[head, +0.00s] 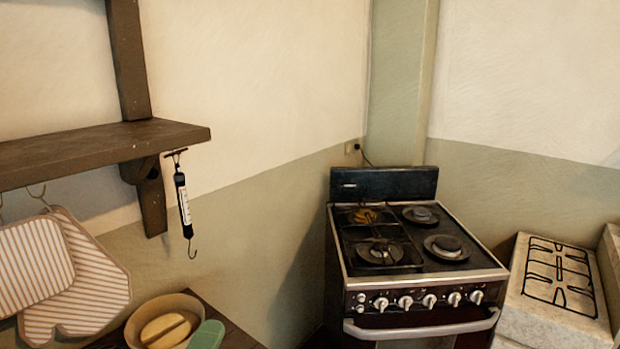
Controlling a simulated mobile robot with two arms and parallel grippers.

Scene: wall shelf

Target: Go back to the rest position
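Neither of my grippers shows in the head view, and no part of my arms is visible. The wooden wall shelf (90,147) is at the left, with its top bare in the part I see. A hanging scale (184,202) with a hook at its lower end hangs near the shelf's right end. Striped pot holders or mitts (85,290) hang below the shelf at the lower left.
A stove (415,250) stands in the corner at centre right. A white counter (540,310) with a black burner grate (560,275) is at the right. A bowl (135,322) and a green item (207,335) sit on a wooden surface (232,336) at the bottom left.

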